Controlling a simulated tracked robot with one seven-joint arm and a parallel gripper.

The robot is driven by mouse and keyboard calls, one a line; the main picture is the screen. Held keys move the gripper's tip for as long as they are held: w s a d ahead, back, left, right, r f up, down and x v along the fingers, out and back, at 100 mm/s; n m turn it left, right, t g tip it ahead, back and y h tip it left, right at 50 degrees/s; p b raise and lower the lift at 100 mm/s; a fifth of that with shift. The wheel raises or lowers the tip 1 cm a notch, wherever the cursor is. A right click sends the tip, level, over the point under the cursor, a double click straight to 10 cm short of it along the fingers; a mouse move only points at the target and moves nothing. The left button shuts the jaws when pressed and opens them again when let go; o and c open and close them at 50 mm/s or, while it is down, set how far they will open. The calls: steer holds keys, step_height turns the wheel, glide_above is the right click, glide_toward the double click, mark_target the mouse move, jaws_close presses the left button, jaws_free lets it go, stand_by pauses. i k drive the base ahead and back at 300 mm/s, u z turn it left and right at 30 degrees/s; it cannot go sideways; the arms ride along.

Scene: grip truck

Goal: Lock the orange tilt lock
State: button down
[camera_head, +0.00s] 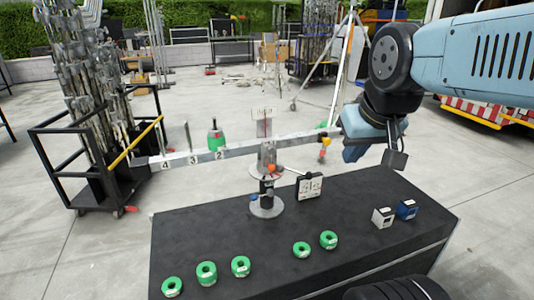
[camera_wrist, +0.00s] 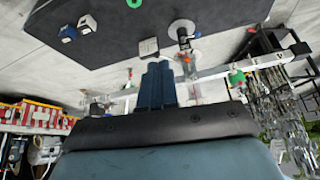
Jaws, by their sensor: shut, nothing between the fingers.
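The orange tilt lock (camera_head: 272,168) is a small orange knob on the upright stand at the middle of the beam, above the black table. It also shows small in the wrist view (camera_wrist: 184,40); whether it is locked is too small to tell. My gripper (camera_head: 353,152) is right of the stand, close to the beam's right part, and apart from the orange knob. In the wrist view my gripper (camera_wrist: 157,68) has its two blue fingers together and empty, with the stand to their right.
The pale beam (camera_head: 240,149) with number labels crosses above the table (camera_head: 330,243). Several green rings (camera_head: 206,273) lie in front. A white-and-black box (camera_head: 309,187) stands right of the stand.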

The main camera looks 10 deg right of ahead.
mark_target(270, 149)
steer(key=u, duration=1.35)
steer(key=i, duration=0.1)
steer(key=z, duration=2.6)
steer(key=k, duration=0.75)
steer(key=u, duration=1.55)
steer(key=i, duration=0.5)
steer(key=z, duration=0.05)
